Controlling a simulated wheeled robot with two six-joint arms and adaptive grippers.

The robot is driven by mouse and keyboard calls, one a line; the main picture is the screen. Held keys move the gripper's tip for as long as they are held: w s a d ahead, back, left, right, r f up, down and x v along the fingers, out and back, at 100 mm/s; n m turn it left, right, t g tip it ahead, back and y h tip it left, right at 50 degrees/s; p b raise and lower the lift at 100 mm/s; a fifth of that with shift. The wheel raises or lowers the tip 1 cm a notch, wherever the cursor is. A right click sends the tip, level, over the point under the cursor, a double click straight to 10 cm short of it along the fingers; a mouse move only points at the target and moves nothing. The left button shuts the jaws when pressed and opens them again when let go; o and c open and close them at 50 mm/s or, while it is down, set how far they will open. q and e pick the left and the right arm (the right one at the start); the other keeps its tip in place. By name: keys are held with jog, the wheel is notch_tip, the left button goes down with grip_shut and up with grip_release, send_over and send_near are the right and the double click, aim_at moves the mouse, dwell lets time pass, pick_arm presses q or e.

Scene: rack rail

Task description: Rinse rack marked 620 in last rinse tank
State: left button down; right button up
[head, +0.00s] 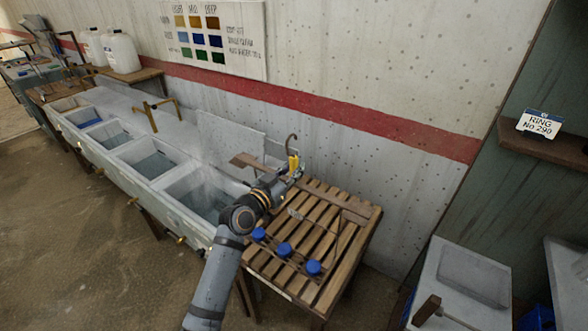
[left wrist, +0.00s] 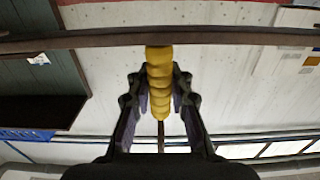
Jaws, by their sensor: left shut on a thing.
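My left gripper (head: 296,175) is shut on the yellow ribbed grip (head: 293,163) of a rack, above the near right end of the tank row. A brown hook rises over the grip, and a brown flat piece (head: 246,160) shows left of it. In the left wrist view the yellow grip (left wrist: 160,88) sits between the fingers, with a brown bar (left wrist: 160,39) across it. No number is readable on the rack. The tank row (head: 150,170) has several open basins; the nearest basin (head: 205,195) is beside my arm. My right gripper is not in view.
White jugs (head: 122,53) stand at the far left. A grey box (head: 465,290) stands at the right.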

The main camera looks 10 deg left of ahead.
aim_at(291, 161)
pick_arm(q)
jog(key=shift+r, duration=0.15)
jog(key=shift+r+p, duration=1.2)
jog(key=shift+r, duration=0.4)
jog(key=shift+p+v, duration=0.4)
jog(key=shift+v, duration=2.45)
jog(key=v, duration=0.3)
jog(key=shift+s+p, duration=0.15)
jog(key=shift+p, duration=0.25)
